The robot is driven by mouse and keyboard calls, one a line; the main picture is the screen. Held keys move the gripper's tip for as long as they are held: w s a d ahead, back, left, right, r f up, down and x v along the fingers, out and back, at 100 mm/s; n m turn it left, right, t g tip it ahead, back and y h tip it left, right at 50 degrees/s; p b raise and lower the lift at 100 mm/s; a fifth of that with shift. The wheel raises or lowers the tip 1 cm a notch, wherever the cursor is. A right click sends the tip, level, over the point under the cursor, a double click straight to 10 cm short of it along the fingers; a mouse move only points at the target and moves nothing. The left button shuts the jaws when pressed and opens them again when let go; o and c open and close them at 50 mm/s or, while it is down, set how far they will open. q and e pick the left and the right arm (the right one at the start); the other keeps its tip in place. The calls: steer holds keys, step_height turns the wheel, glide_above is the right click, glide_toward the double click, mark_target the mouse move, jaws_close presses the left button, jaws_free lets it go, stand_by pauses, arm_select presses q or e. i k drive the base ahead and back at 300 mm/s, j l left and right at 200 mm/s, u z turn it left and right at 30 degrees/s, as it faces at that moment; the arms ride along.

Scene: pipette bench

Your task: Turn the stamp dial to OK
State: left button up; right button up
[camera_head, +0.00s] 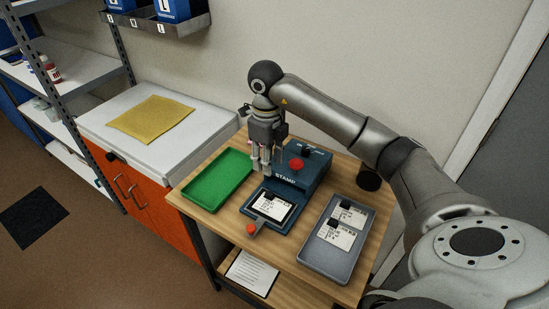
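The blue stamp machine (312,169) stands at the back of the wooden table, with "STAMP" on its front. A red round button (297,164) and a dark knob (305,150), which may be the dial, are on top. The dial's setting is too small to read. A card (271,207) lies in the machine's front bed, which has a red-tipped handle (251,230). My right gripper (262,170) points down beside the machine's left side, near the front. I see nothing held, but its finger opening is unclear. My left gripper is out of view.
A green tray (218,181) is left of the machine, and a grey tray (325,262) with cards is at right. A white-topped orange cabinet (150,205) with a yellow cloth (151,118) stands left. My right arm spans the table's back right.

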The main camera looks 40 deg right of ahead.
mark_target(305, 150)
steer(key=z, duration=1.25)
